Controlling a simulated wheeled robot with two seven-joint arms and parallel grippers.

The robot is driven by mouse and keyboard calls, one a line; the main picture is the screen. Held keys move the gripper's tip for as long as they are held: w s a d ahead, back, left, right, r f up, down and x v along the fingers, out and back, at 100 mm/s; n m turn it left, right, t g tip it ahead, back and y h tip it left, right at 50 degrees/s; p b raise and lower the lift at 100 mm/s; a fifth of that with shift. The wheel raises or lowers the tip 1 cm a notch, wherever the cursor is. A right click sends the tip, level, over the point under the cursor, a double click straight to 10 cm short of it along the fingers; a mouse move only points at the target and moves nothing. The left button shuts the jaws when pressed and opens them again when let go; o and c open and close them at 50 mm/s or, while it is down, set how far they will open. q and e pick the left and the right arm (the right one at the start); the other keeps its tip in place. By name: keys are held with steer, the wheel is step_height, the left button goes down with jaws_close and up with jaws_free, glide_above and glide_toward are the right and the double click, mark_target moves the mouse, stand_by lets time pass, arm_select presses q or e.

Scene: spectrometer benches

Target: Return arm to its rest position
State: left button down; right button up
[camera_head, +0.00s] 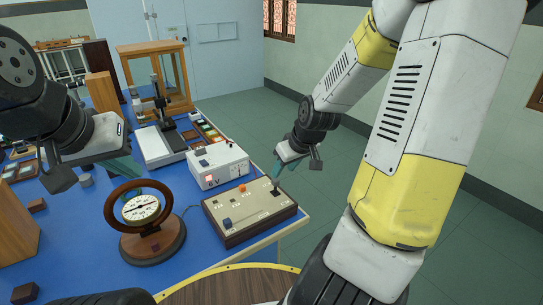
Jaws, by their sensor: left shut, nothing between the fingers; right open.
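My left gripper (100,160) comes in at the left, above the blue table (191,255), behind and left of the round dial instrument. Its fingers are shut and empty, partly hidden by its own body. My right arm reaches in from the upper right. My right gripper (277,174) hangs at the table's right edge, above the far right corner of the beige control panel (248,208). It is open, with nothing seen between its fingers. I cannot tell whether its fingertips touch the panel's black switch.
The dial instrument (144,245) in a wooden ring stands at the front. A white box (217,165), a grey stand device (160,145) and a wooden glass case (157,76) stand farther back. Wooden blocks (15,230) are at left. The floor (250,120) right of the table is clear.

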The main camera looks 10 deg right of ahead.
steer(key=s+a+r+m, duration=0.1)
steer(key=s+a+r, duration=0.1)
steer(key=s+r, duration=0.6)
steer(key=s+a+r+m+t, duration=0.1)
steer(key=s+a+r+m, duration=0.1)
steer(key=s+r, duration=0.7)
steer(key=shift+s+a+r, duration=0.3)
steer(key=shift+a+r, duration=0.45)
